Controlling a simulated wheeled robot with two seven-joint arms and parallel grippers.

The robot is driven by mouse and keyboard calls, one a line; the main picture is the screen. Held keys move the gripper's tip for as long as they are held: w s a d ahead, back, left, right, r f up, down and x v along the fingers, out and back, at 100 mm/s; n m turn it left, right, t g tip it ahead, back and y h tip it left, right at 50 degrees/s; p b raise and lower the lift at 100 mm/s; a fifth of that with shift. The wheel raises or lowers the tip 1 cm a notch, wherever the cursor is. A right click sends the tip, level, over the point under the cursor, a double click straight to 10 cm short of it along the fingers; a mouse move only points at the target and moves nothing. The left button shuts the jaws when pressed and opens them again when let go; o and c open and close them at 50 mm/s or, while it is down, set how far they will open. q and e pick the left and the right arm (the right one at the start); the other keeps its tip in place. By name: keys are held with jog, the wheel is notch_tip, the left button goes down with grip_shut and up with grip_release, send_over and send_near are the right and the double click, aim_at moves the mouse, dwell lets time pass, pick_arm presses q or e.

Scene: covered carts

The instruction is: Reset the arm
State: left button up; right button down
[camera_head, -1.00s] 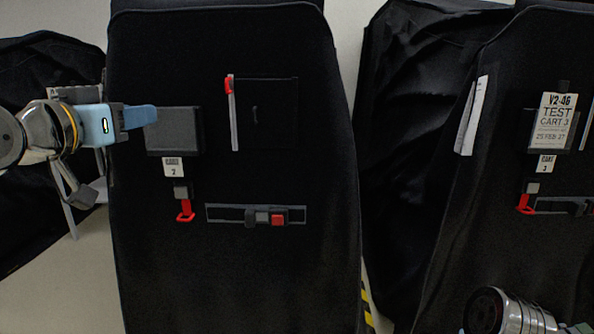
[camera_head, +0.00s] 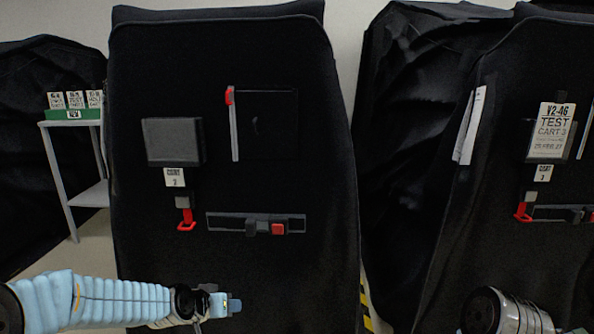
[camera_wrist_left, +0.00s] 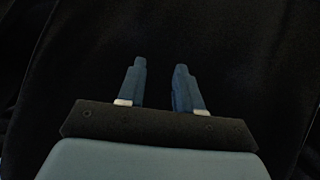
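My left arm comes in low from the left in the head view, and my left gripper (camera_head: 234,305) is in front of the lower part of the black covered cart (camera_head: 240,270). In the left wrist view my left gripper (camera_wrist_left: 160,82) shows two blue fingers standing apart with nothing between them. Only black cover cloth is behind them there. Part of my right arm shows at the bottom right of the head view. My right gripper is outside the picture.
The cart carries a grey box (camera_head: 172,141), a red-tipped handle (camera_head: 229,97), a red hook (camera_head: 186,220) and a strap with a red button (camera_head: 278,229). A second covered cart with a test card (camera_head: 550,130) stands right. A small table (camera_head: 73,123) holding cards stands left.

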pick_arm(q)
jog(key=s+d+f+n+g+p, duration=0.1)
jog(key=s+f+g, duration=0.1)
jog(key=s+f, duration=0.45)
jog(key=s+d+f+g, duration=0.2)
jog(key=s+f, duration=0.1)
jog(key=f, duration=0.7)
jog(key=s+d+f+g, duration=0.1)
jog(key=s+f+g, duration=0.1)
jog(key=s+f, duration=0.3)
jog(key=s+d+f+n+g+p, duration=0.1)
jog(key=s+f, duration=0.4)
jog(key=s, duration=0.8)
jog(key=shift+d+f+g+h, duration=0.2)
jog(key=shift+f+g+h, duration=0.1)
jog(key=shift+g, duration=0.1)
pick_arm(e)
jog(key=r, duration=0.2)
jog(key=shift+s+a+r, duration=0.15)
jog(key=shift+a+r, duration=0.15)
pick_arm(q)
jog(key=shift+w+r, duration=0.1)
jog(key=shift+w, duration=0.15)
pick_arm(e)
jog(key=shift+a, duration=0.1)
